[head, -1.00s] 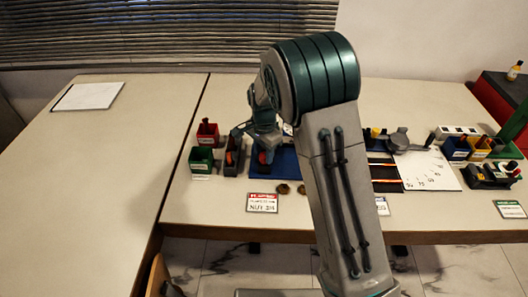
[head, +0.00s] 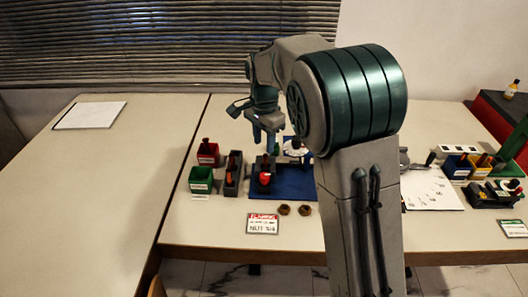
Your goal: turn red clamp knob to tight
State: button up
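The red clamp knob (head: 265,178) shows on a dark block (head: 258,188) at the left end of the blue base plate (head: 298,192). Its exact setting is too small to read. My gripper (head: 265,144) points down above the knob, clear of it. Its two fingers look apart, with nothing seen between them. A white round dial (head: 295,147) stands behind the plate's middle, partly covered by my arm.
A red bin (head: 208,154), a green bin (head: 200,180) and a grey holder (head: 233,174) stand left of the plate. Two brown nuts (head: 294,210) and a label card (head: 262,224) lie in front. My arm hides the middle right.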

aim_at(264, 175)
jog(key=shift+r, duration=0.4)
notch_tip(264, 175, down, 14)
jog(key=n+p, duration=0.1)
jog(key=n, duration=1.9)
jog(key=shift+f+p, duration=0.15)
jog(key=shift+p, duration=0.2)
